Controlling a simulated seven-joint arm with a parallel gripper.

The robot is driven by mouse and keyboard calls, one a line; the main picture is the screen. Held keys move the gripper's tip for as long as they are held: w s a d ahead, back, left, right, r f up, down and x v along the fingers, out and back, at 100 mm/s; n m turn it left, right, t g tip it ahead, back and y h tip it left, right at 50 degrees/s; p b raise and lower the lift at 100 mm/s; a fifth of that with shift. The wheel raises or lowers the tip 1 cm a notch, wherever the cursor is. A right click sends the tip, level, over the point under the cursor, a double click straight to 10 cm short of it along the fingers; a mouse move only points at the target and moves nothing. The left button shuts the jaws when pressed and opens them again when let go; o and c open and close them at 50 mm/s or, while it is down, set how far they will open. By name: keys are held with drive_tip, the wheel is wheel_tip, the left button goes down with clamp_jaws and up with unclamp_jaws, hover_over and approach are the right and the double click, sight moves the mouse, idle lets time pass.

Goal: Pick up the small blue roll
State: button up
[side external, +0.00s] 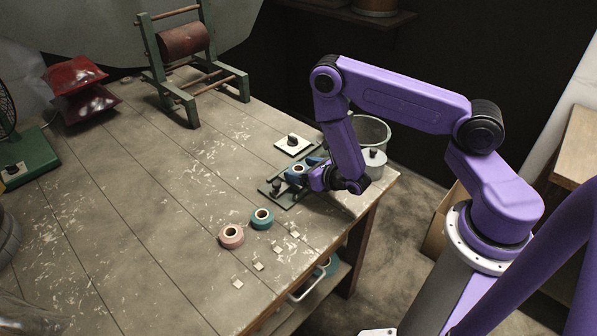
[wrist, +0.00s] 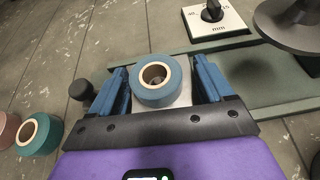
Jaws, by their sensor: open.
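The small blue roll (wrist: 160,96), with a pale core, sits between the two blue fingers of my gripper (wrist: 163,82) in the wrist view. The fingers are open, one on each side of it.
A teal roll (side external: 262,219) and a pink roll (side external: 231,237) stand left of the gripper on the worn table (side external: 140,200). Small pale pieces (side external: 259,267) lie near the front edge. A white dial plate (side external: 293,144) is behind. A bucket (side external: 370,132) and grey canister (side external: 372,163) stand right.

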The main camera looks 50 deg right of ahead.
drive_tip(key=c, duration=1)
